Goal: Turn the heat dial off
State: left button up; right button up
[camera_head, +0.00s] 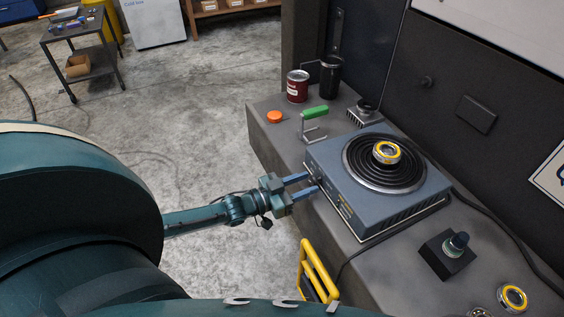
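The hot plate (330,161) is a blue-grey box with a black coil burner on top, standing on the grey workbench. A bearing ring (386,152) with a yellow band rests on the coil. The heat dial (315,181) seems to be the small dark knob on the hot plate's front face, largely hidden by the fingertips. My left gripper (311,183) reaches in from the left with its two blue fingers apart, one on each side of the dial. I cannot tell whether the fingers touch it. My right gripper is not in view.
A green-handled tool (315,113), orange cap (274,117), red can (297,86) and black cup (330,76) stand behind the hot plate. A black block with a knob (447,256) and another ring (512,297) lie to the right. A yellow handle (318,270) is at the bench's front edge.

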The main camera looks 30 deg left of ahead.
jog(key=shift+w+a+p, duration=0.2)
jog(key=shift+p, duration=0.2)
pick_arm(q)
jog(key=v, duration=1.2)
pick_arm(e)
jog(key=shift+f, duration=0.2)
